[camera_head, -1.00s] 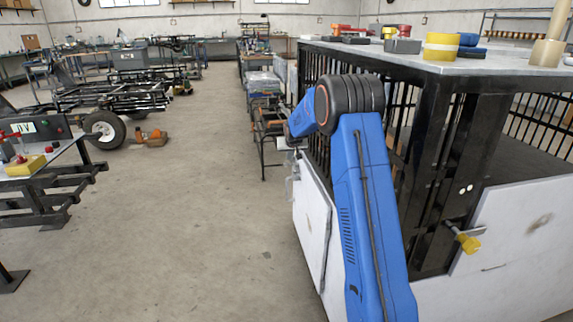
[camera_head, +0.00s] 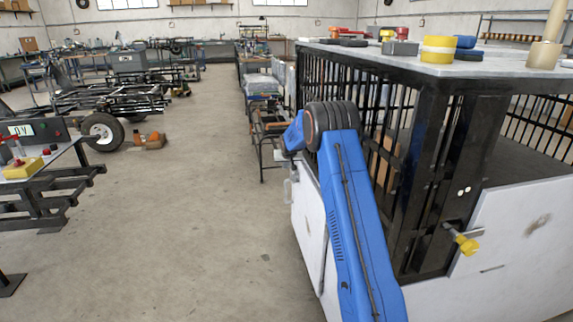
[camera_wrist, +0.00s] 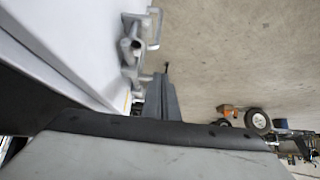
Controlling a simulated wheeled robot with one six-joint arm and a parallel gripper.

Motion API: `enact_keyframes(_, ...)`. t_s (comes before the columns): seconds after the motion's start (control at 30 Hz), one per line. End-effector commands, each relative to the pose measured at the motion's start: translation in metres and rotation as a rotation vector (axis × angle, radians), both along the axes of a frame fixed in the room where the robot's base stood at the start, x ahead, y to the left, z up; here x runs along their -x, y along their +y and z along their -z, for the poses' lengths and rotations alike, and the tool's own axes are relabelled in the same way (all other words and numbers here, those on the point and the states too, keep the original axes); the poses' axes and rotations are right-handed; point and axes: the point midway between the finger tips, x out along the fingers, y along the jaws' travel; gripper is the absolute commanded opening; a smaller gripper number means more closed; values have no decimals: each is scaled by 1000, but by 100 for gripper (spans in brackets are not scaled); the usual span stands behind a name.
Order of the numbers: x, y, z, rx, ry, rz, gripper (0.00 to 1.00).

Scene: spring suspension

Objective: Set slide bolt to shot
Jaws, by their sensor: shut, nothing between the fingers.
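The slide bolt, grey metal hardware (camera_wrist: 132,48) with a wire-like loop (camera_wrist: 154,24), is mounted along the edge of a white panel in the wrist view. In the head view a small part of a loop (camera_head: 288,190) shows at the left side of the white cabinet. My gripper (camera_wrist: 164,85) is shut and empty, just below and right of the hardware in the wrist view. I cannot tell whether it touches the hardware. The bolt's position is too small to read.
The barred cabinet (camera_head: 425,180) has white lower panels and a grey top (camera_head: 400,52) carrying several coloured items. A yellow-knobbed plunger (camera_head: 466,243) sticks out at its corner. Open concrete floor (camera_head: 200,230) lies to the left. A bench (camera_head: 45,180) stands at far left.

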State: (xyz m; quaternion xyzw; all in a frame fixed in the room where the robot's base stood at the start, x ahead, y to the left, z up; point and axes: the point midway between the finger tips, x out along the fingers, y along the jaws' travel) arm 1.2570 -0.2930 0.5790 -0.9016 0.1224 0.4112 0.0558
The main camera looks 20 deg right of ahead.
Motion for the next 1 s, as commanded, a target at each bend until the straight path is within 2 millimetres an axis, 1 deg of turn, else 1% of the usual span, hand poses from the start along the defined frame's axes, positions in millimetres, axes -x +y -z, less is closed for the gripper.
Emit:
enact_keyframes(0.1,-12,-3,6,0,0,0,0)
enact_keyframes(0.3,-22,-6,11,0,-1,0,0)
enact_keyframes(0.77,-26,-7,12,0,0,0,0)
enact_keyframes(1.0,-52,-13,13,0,-1,0,0)
